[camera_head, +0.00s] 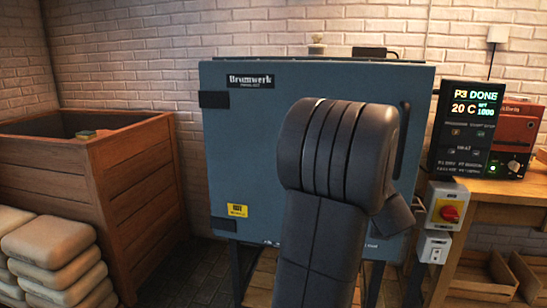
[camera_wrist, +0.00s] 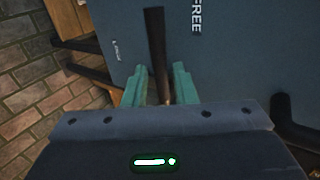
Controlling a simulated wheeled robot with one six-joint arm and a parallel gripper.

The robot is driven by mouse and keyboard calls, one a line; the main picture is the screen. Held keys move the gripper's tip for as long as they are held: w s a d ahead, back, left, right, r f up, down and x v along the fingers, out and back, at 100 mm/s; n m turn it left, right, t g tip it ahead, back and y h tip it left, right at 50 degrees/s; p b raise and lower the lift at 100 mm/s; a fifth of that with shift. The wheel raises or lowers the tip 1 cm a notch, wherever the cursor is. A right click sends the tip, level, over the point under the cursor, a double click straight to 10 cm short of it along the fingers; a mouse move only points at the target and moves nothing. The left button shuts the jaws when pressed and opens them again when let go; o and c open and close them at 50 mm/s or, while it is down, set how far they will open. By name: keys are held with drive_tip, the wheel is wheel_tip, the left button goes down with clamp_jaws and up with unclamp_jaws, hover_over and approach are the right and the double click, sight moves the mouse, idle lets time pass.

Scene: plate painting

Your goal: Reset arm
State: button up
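The blue kiln (camera_head: 240,130) stands against the brick wall with its front door shut. A dark upright handle (camera_head: 403,135) is at the door's right edge. My own dark arm covers the middle and lower right of the door in the head view, and my gripper is hidden behind it there. In the wrist view my gripper (camera_wrist: 163,82) has two teal fingers standing apart. A dark bar (camera_wrist: 156,45), which looks like the door handle, runs between them in the picture, with a gap at each side. The blue surface (camera_wrist: 235,50) behind carries the lettering "FREE".
A wooden crate (camera_head: 85,180) and stacked pale sacks (camera_head: 60,262) stand at the left. At the right, a controller (camera_head: 475,130) reading "P3 DONE" and 20 C sits on a wooden bench (camera_head: 495,192). A switch box with a red knob (camera_head: 448,207) is mounted beside the kiln.

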drive_tip(key=x, duration=0.5)
drive_tip(key=shift+s+f+n+h, duration=0.1)
drive_tip(key=shift+f+n+h, duration=0.2)
drive_tip(key=shift+n, duration=0.1)
drive_tip(key=shift+a, duration=0.1)
